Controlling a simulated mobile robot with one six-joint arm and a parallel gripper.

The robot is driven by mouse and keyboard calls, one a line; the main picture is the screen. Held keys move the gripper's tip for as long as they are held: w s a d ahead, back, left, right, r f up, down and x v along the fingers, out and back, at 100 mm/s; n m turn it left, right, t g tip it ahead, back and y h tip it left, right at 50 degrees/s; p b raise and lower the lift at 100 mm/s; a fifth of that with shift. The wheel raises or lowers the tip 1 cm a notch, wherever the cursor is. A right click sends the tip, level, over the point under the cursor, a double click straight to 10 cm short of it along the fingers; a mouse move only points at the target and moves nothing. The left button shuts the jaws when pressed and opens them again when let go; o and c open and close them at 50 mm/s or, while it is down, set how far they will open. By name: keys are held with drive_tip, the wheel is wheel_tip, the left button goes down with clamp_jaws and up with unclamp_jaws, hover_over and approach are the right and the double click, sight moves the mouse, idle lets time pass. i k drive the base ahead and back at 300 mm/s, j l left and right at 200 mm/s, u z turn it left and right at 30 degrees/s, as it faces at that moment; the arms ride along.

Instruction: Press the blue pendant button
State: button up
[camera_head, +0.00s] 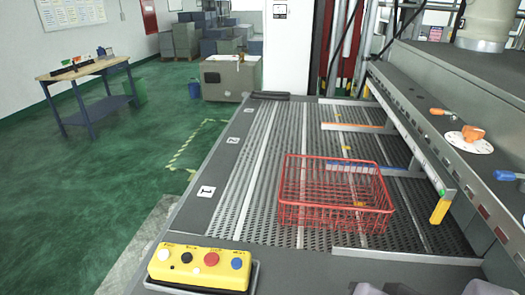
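The yellow pendant box (199,275) lies at the bottom left on the front ledge of the machine bed. Its top carries a row of buttons: white (163,254), black (187,258), red (211,259) and, at the right end, the blue button (237,264). Nothing covers the blue button. Only grey parts of what seems to be my gripper (428,291) show at the bottom edge, right of the pendant and apart from it. Its fingers are mostly cut off, so its opening is unclear.
A red wire basket (335,198) stands on the perforated bed (258,190), behind and right of the pendant. A raised grey rail with levers (468,133) runs along the right. The ledge right of the pendant looks clear.

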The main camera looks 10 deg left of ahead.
sight(236, 264)
drive_tip(key=k+j+u, duration=0.15)
drive_tip(key=u, duration=0.35)
drive_tip(key=k+j+u, duration=0.1)
drive_tip(key=j+u, duration=0.2)
drive_tip(key=u, duration=0.15)
